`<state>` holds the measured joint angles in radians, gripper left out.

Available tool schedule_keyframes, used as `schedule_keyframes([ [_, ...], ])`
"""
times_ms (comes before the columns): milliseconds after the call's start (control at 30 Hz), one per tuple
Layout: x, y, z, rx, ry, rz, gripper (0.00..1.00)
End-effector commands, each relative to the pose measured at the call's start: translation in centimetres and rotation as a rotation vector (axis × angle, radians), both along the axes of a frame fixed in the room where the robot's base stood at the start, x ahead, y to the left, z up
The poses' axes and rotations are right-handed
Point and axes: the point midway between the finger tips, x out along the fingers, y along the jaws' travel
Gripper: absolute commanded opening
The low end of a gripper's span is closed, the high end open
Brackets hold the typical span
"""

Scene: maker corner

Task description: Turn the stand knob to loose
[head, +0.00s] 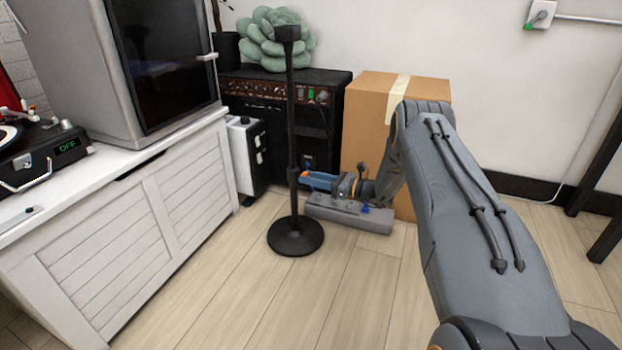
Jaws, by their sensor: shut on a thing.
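A black stand (291,110) stands upright on a round black base (295,237) on the wood floor, left of my arm. It has a thicker collar (292,172) partway up its pole. My gripper (305,178), with blue fingers, reaches in from the right at the height of this collar. Its tips are at the right side of the pole, shut on the stand knob. The knob itself is small and mostly hidden by the fingers, so its turn position cannot be read.
A grey oblong unit (335,211) lies on the floor just below my gripper. A black amplifier (258,97) with a green cushion (275,35) and a cardboard box (368,110) stand behind. A white cabinet (130,215) borders the left. The floor in front is clear.

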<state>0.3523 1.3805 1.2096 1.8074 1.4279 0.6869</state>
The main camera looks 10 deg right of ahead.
Motion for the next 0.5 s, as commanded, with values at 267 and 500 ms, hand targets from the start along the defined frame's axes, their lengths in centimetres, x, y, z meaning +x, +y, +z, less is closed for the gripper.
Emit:
schedule_keyframes([
  [267, -0.01, 0.04, 0.07, -0.134, -0.182, -0.001, 0.07],
  [500, -0.04, 0.06, 0.01, -0.268, -0.368, -0.001, 0.07],
])
